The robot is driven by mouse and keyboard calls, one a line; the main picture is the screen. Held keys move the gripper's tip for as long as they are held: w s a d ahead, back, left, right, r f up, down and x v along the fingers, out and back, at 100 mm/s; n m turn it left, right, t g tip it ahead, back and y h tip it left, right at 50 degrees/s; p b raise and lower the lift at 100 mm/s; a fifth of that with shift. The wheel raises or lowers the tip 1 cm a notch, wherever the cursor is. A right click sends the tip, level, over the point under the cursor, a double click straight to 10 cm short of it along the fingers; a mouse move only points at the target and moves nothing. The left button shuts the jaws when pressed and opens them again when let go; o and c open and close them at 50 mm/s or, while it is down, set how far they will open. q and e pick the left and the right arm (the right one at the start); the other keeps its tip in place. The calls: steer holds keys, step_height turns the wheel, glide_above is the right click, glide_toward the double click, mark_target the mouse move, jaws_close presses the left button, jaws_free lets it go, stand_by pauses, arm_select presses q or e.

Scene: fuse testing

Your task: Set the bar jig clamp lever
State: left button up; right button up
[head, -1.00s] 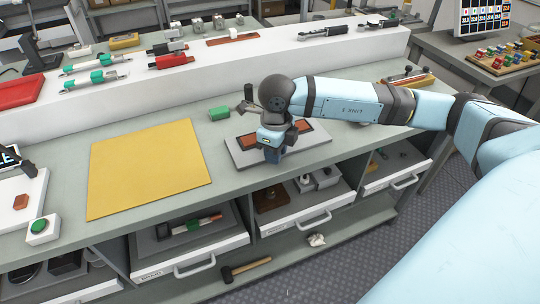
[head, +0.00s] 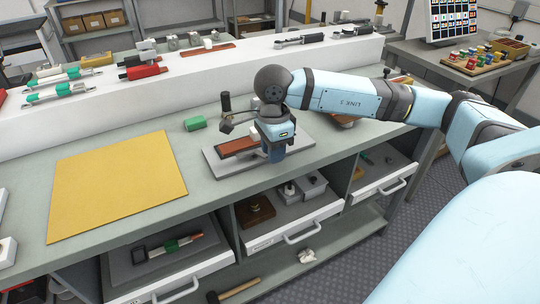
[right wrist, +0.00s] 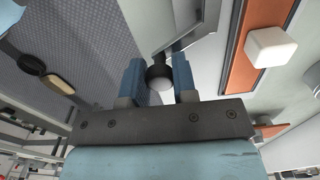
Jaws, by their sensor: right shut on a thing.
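The bar jig is a grey plate (head: 217,165) on the bench with a reddish-brown strip (head: 237,147) on it. A dark upright handle (head: 226,102) and a small metal arm stand at its back. My right gripper (head: 274,152) is low at the front right part of the jig and hides what it holds in the head view. In the right wrist view its blue fingers (right wrist: 159,82) close around a dark round knob (right wrist: 160,76) at the end of a grey metal lever (right wrist: 188,38). An orange-brown strip (right wrist: 246,50) with a white block (right wrist: 270,45) is right of it. My left gripper is out of view.
A green block (head: 195,124) lies behind left of the jig. A yellow mat (head: 117,185) covers the bench to the left. A white raised shelf (head: 200,85) runs along the back. Open drawers (head: 290,215) stick out below the front edge.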

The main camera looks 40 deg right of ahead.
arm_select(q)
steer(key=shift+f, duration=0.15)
arm_select(e)
steer(key=shift+d+n, duration=0.2)
steer(key=shift+n, duration=0.1)
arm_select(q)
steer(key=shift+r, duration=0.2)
arm_select(e)
steer(key=o, duration=0.9)
arm_select(q)
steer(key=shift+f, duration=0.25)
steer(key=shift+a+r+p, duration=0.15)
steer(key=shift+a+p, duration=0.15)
steer(key=shift+p, duration=0.75)
arm_select(e)
step_height(320, 180, up, 14)
steer(key=shift+f, duration=0.1)
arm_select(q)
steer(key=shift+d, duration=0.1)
